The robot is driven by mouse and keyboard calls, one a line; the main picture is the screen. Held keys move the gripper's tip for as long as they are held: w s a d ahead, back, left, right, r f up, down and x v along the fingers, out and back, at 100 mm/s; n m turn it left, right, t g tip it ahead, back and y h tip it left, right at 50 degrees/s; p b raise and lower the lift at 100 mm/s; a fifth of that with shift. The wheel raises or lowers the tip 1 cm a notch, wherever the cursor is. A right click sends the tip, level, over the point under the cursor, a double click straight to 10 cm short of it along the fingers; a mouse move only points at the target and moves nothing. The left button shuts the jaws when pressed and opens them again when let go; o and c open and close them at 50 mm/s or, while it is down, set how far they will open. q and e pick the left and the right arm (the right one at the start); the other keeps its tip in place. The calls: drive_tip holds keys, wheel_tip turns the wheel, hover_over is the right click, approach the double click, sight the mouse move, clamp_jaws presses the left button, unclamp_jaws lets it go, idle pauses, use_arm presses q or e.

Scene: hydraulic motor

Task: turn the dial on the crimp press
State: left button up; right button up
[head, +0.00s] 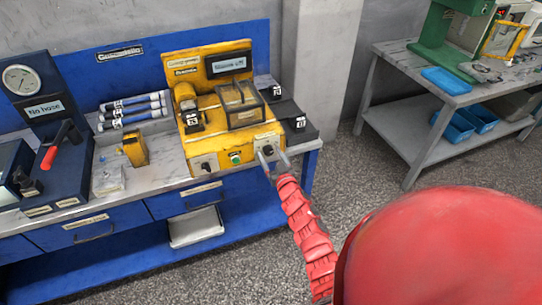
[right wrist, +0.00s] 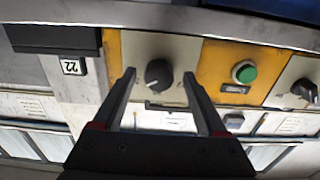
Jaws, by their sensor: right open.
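The yellow crimp press (head: 217,146) stands on the blue workbench. In the right wrist view its black dial (right wrist: 158,73) sits on a pale plate, with a green button (right wrist: 244,72) and another black knob (right wrist: 305,90) to its right. In the head view the green button (head: 235,157) and the other knob (head: 205,166) are on the press's front. My right gripper (head: 269,156) is at the right end of that front, open and empty. In the right wrist view its fingers (right wrist: 158,82) stand on either side of the dial, apart from it. My left gripper is out of view.
A black block (head: 297,124) labelled 22 is right of the press. A gauge unit (head: 45,105) with a red-handled lever stands at the left, beside several cylinders (head: 133,110) on a rack. A grey table (head: 405,100) stands at the right, across open floor.

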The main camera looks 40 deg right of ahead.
clamp_jaws()
drive_tip(key=shift+f, duration=0.1)
idle(0.3)
